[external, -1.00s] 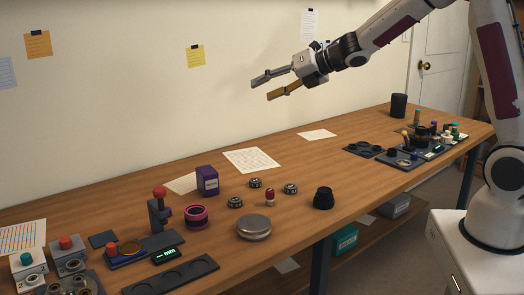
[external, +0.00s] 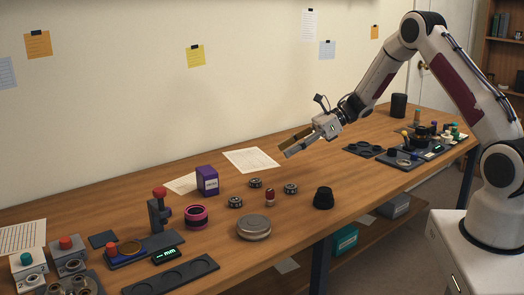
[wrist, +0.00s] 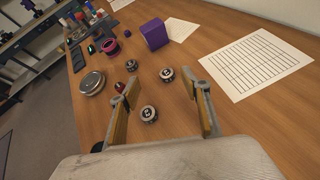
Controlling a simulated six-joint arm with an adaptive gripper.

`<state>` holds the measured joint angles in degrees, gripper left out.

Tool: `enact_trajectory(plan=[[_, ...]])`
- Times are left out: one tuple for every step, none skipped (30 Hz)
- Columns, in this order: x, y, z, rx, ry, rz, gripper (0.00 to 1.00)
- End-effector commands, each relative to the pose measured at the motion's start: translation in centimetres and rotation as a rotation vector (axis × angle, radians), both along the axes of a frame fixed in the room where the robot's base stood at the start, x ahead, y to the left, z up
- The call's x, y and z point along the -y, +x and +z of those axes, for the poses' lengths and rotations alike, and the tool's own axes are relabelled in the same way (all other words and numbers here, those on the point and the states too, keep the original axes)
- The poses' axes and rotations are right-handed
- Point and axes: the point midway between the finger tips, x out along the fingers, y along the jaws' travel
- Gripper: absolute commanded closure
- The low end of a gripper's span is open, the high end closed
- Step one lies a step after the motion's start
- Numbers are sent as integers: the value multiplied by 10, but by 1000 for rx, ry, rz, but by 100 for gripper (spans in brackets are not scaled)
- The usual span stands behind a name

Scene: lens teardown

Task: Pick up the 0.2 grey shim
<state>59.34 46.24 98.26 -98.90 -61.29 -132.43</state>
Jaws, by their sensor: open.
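Three small round dark-grey pieces with pale tops lie on the wooden table. One is nearest the pink ring (external: 235,202), one is farther back (external: 255,183), and one is to the right (external: 290,188). In the wrist view they show as a left piece (wrist: 131,65), a far piece (wrist: 167,74) and a near piece (wrist: 149,114). Their markings are too small to read, so I cannot tell which, if any, is the 0.2 grey shim. My gripper (external: 282,148) is open and empty, above the table and behind these pieces; its fingers (wrist: 160,80) frame the far piece in the wrist view.
A black tray (external: 171,274) lies at the front.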

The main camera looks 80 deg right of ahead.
Motion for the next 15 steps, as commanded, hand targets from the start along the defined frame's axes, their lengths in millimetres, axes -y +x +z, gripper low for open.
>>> enact_trajectory(plan=[[1,-10,-12,9,-6,37,53],[0,-16,-18,16,-13,65,53],[-1,-24,-26,28,-19,100,53],[-2,-30,-31,37,-24,124,53],[-3,-36,-36,47,-29,151,53],[-4,-43,-43,60,-34,181,53],[-6,-49,-47,70,-38,204,53],[-7,-54,-51,79,-40,223,53],[-8,-61,-56,91,-44,248,53],[-9,-65,-59,99,-47,265,53],[-11,-69,-62,108,-48,280,53],[-12,-73,-65,116,-50,295,53],[-12,-76,-67,122,-51,305,53],[-13,-79,-68,127,-51,314,53],[-14,-81,-69,133,-53,323,53]])
